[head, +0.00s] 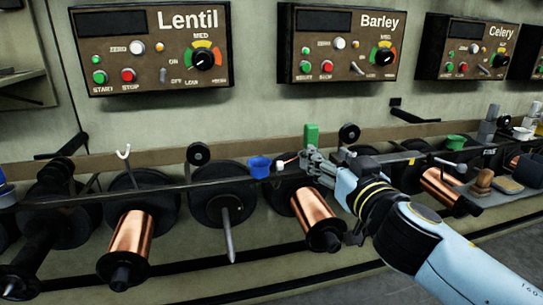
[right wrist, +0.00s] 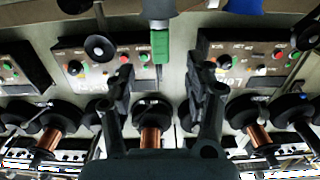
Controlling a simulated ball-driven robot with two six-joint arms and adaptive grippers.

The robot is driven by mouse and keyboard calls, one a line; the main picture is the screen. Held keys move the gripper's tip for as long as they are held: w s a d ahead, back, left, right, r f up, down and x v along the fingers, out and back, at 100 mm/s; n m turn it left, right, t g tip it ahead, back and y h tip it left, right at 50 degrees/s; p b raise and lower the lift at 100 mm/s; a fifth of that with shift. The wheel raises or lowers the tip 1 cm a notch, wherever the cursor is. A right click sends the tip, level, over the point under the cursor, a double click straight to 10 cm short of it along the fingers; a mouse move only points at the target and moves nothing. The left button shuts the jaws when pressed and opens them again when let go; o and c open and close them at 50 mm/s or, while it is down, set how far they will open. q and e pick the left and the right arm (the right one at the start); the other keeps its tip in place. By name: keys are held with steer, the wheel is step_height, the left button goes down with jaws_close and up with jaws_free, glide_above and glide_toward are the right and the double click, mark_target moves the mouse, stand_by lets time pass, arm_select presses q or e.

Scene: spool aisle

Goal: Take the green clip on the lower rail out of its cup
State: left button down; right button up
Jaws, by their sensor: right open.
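The green clip (head: 311,135) stands upright above the lower rail (head: 230,181) in the head view, below the Barley box. My right gripper (head: 309,162) is just below and in front of it and hides its lower end. In the right wrist view the green clip (right wrist: 161,43) shows between the two spread fingers of my right gripper (right wrist: 165,78), towards the top. One end of it meets a grey rounded piece (right wrist: 158,8), which may be its cup. I cannot tell whether the fingers touch the clip; they are open. My left gripper is not in view.
A blue cup (head: 260,166) stands on the rail left of my gripper, with a small orange-tipped white thing (head: 284,162) beside it. A green cup (head: 456,142) is farther right. Copper spools (head: 131,245) stick out below. Control boxes (head: 338,42) hang above.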

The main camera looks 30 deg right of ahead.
mark_target(313, 142)
steer(key=x, duration=0.5)
steer(key=shift+p, duration=0.3)
steer(key=x, duration=0.5)
steer(key=shift+w+a, duration=0.1)
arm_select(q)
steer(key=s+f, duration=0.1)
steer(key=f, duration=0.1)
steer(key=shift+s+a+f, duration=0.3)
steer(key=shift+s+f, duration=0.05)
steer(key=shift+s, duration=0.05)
arm_select(e)
steer(key=shift+c, duration=0.3)
jaws_close()
